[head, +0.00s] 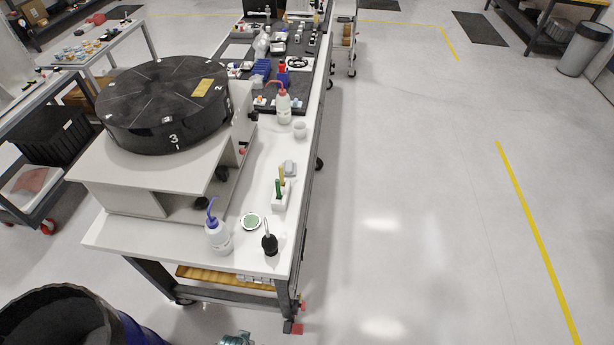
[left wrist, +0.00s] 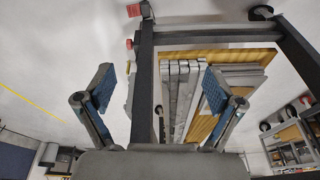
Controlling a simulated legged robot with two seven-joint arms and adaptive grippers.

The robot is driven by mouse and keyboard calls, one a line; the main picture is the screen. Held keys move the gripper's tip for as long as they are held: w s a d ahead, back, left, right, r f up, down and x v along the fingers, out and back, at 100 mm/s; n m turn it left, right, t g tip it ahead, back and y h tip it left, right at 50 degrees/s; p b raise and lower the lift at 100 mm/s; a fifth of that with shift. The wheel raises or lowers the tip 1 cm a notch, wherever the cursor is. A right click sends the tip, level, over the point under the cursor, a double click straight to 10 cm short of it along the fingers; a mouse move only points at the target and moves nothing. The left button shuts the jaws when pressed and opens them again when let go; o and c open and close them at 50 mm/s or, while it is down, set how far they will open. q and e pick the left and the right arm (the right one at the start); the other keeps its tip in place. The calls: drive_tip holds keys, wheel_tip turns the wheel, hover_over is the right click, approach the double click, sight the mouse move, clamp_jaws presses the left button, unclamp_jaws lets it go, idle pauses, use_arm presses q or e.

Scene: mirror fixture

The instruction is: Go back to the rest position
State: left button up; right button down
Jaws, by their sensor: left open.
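My left gripper (left wrist: 160,88) shows in the left wrist view. Its two fingers with blue pads stand wide apart, and nothing is between the pads. Beyond them are the dark frame of a cart and a shelf with pale bars (left wrist: 183,85) on a wooden board. The fingers look apart from these. In the head view only a small grey-teal piece shows at the bottom edge, and I cannot tell which part it is. My right gripper is in neither view.
A white-topped cart (head: 262,222) holds a black numbered disc (head: 165,105) on a white stand, squeeze bottles (head: 218,238) and small items. A dark bin (head: 50,318) stands at the lower left. The floor (head: 420,200) to the cart's right is clear, with a yellow line.

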use_arm(q)
drive_tip(key=s+f+g, duration=0.1)
drive_tip(key=s+f, duration=0.2)
drive_tip(key=f, duration=0.5)
drive_tip(key=s+f, duration=0.3)
drive_tip(key=f, duration=0.5)
drive_tip(key=s+a+f, duration=0.3)
drive_tip(key=s+f, duration=0.7)
drive_tip(key=s, duration=0.4)
drive_tip(key=shift+s+a+f+g+b, duration=0.25)
drive_tip(key=shift+s+f+g+b, duration=0.05)
drive_tip(key=shift+f+g+b, duration=0.15)
